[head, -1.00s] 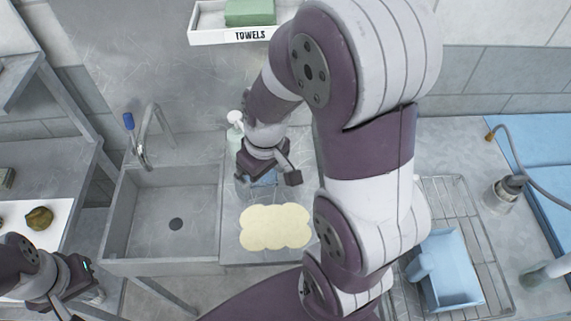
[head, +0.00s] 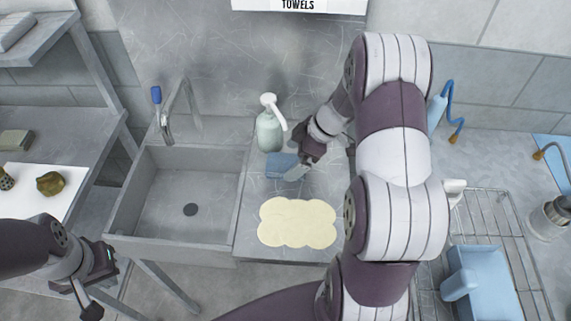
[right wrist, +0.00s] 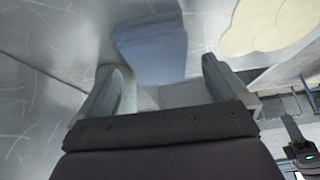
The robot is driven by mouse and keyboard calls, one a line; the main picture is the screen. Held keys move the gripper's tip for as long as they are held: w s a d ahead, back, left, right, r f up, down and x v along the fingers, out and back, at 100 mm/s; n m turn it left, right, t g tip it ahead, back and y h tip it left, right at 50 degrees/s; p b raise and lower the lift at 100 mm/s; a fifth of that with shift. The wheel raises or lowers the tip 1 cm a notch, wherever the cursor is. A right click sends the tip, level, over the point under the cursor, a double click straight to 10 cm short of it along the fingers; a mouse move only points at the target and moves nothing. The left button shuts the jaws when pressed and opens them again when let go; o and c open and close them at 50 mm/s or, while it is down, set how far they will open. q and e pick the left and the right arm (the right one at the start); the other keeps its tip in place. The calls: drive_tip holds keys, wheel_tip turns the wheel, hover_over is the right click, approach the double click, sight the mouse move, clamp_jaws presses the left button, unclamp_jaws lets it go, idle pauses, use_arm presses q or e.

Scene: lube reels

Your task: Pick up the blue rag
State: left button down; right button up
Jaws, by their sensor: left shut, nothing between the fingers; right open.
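The blue rag (head: 281,166) lies folded on the steel counter right of the sink, in front of the soap bottle. My right gripper (head: 298,168) is open at the rag's right side in the head view, partly covering its edge. In the right wrist view the rag (right wrist: 150,48) shows beyond and between the two spread fingers (right wrist: 165,66), with nothing held. Whether a finger touches the rag cannot be told. My left gripper (head: 92,308) is shut and empty at the lower left, far from the rag.
A pump soap bottle (head: 270,131) stands just behind the rag. A cream scalloped mat (head: 297,222) lies in front of it. A wire rack with a blue bin (head: 480,285) is at right.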

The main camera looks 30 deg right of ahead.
sight(286, 167)
drive_tip(key=shift+x, duration=1.4)
drive_tip(key=c, duration=1.1)
drive_tip(key=shift+o, duration=0.2)
drive_tip(key=shift+w+r, duration=0.1)
